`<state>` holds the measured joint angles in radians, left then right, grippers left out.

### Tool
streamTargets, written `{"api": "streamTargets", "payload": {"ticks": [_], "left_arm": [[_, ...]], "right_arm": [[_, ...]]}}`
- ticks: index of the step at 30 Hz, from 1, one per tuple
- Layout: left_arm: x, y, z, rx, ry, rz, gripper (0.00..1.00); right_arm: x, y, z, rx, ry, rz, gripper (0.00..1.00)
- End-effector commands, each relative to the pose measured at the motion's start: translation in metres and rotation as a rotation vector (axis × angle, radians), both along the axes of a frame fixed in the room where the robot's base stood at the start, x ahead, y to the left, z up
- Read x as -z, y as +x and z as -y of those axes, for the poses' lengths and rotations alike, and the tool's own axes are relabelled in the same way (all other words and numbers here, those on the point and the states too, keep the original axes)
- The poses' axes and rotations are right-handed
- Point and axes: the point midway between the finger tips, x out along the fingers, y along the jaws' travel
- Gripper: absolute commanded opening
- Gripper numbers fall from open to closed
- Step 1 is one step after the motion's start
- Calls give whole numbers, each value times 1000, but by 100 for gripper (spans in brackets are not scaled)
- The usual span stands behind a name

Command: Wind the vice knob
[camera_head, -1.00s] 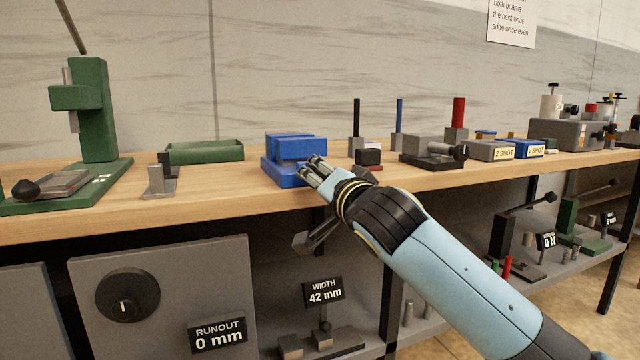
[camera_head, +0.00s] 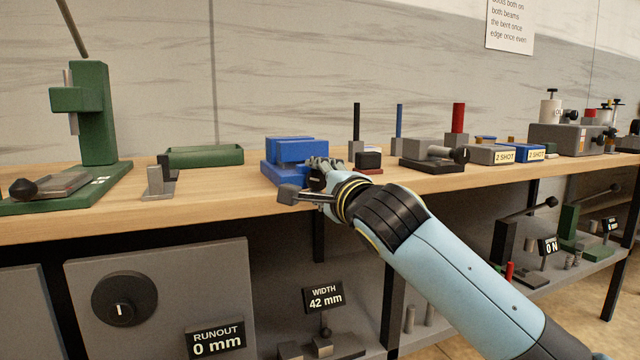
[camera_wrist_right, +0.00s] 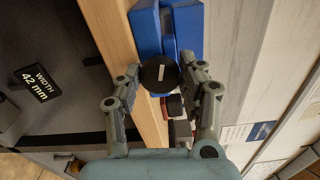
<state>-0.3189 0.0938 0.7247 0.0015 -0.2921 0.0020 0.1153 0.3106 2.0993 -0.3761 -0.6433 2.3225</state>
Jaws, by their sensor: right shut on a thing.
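The blue vice (camera_head: 297,150) sits at the front edge of the wooden bench in the head view. Its round black knob (camera_wrist_right: 160,73), with a white mark across its face, faces the right wrist camera. In the head view the knob (camera_head: 317,179) is mostly hidden by my fingers. My right gripper (camera_head: 305,180) is at the vice's front, with one finger to each side of the knob. It is shut on the knob, and the fingers also show in the right wrist view (camera_wrist_right: 161,80). My left gripper is not in view.
A green press (camera_head: 97,120) and a green tray (camera_head: 204,156) stand to the left on the bench (camera_head: 225,200). A grey clamp (camera_head: 430,155) and several posts stand to the right. Below are a "WIDTH 42 mm" display (camera_head: 324,296) and a dial panel (camera_head: 160,300).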

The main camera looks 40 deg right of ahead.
Motion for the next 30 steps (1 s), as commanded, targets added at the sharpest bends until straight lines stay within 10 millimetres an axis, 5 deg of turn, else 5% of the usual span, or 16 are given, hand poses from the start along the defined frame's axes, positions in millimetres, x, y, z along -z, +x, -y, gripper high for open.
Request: {"api": "streamTargets", "payload": {"ticks": [24,25,30], "left_arm": [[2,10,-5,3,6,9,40],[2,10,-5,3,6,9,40],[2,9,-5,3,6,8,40]], "right_arm": [[6,-1,0,1,120,16,7],[6,-1,0,1,120,16,43],[4,0,0,1,118,20,63]]}}
